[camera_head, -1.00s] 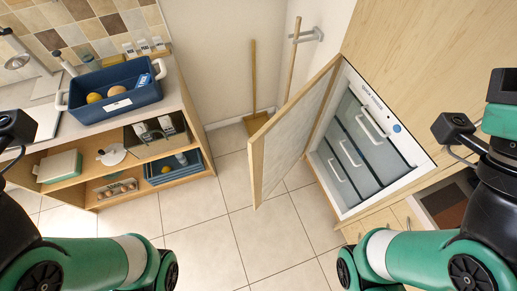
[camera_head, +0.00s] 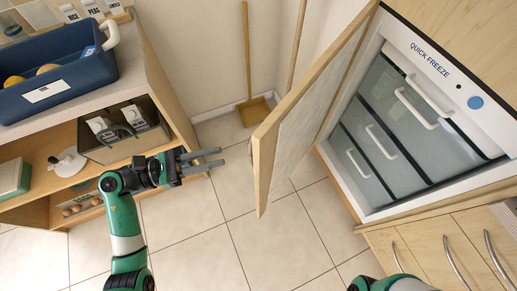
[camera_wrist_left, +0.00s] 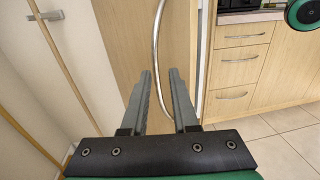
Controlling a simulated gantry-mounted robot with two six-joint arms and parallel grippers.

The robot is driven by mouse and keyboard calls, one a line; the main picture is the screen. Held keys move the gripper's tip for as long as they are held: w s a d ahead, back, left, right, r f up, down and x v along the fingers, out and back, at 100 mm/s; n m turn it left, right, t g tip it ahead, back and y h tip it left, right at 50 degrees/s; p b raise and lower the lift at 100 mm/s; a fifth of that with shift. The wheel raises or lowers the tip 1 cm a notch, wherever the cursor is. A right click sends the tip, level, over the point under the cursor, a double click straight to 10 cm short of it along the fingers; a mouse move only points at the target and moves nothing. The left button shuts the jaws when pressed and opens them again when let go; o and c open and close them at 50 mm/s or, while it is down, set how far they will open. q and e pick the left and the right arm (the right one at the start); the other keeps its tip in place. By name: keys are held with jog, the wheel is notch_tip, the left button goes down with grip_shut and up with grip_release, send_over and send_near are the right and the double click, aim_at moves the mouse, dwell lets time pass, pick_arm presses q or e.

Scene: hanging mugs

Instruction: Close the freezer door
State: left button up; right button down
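The freezer door (camera_head: 300,125) stands wide open, hinged on the side away from me, its pale wood edge facing me. The open freezer (camera_head: 430,95) shows several clear drawers with white handles and a "QUICK FREEZE" label. My left gripper (camera_head: 218,158) is left of the door, apart from it, with its two fingers spread and empty. In the left wrist view the fingers (camera_wrist_left: 167,80) point toward the door's outer face (camera_wrist_left: 125,50), with its curved metal handle (camera_wrist_left: 157,60) beyond and between them. My right gripper is out of view; only a piece of that arm shows at the bottom.
A counter at left holds a blue bin (camera_head: 60,70) with fruit; its shelves hold a metal box (camera_head: 125,130). A broom and dustpan (camera_head: 253,110) stand at the back wall. Wooden drawers (camera_head: 440,245) sit right, below the freezer. The tiled floor is clear.

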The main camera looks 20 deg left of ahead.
pick_arm(q)
jog(key=shift+n+t+y, duration=0.3)
jog(key=shift+n, duration=0.1)
jog(key=x, duration=0.3)
jog(key=f+x, duration=0.1)
jog(key=x, duration=0.2)
jog(key=f+x, duration=0.1)
jog(key=x, duration=0.3)
jog(key=shift+w, duration=0.15)
grip_shut()
dwell(1.0)
